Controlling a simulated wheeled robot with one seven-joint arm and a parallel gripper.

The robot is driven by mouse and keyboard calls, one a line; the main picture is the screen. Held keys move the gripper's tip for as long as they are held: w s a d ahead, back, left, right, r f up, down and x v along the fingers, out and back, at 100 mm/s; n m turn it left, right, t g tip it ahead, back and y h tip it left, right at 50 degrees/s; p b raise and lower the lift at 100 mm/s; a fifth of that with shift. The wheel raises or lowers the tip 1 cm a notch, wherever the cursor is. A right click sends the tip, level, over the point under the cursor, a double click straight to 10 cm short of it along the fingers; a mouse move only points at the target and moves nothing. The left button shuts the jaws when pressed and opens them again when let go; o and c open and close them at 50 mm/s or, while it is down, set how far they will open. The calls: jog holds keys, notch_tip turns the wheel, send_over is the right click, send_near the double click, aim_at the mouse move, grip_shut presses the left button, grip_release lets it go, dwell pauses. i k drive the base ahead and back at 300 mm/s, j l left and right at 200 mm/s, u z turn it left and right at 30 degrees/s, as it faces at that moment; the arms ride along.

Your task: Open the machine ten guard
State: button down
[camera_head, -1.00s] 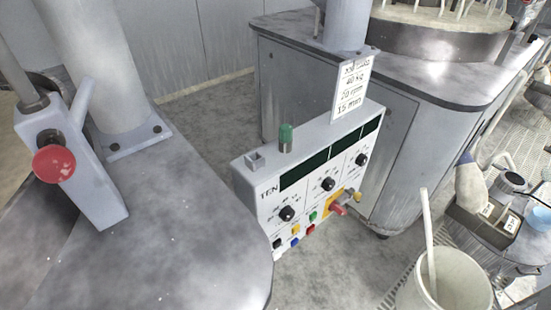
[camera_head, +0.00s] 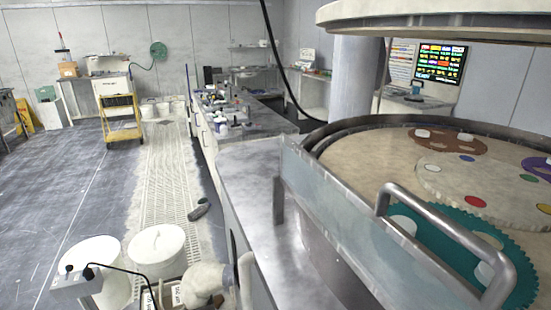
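A polishing machine (camera_head: 245,180) fills the right side of the head view. A clear guard panel (camera_head: 345,215) with a pale frame stands upright along the near-left edge of its round platen. A thick grey bar handle (camera_head: 445,228) is fixed to the guard and reaches out of the bottom right. The guard's right end is cut off by the frame. No number shows on this machine now, so I cannot tell from this frame that it is ten. My gripper is not in view.
Toothed carriers, including a teal one (camera_head: 415,240), lie on the platen under a raised upper plate (camera_head: 440,12). A yellow cart (camera_head: 122,118) stands farther back. The grey floor at left is mostly clear.

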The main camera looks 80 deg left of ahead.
aim_at(504, 281)
jog(key=u, duration=1.35)
jog(key=l, duration=0.2)
jog(key=k+z, duration=0.05)
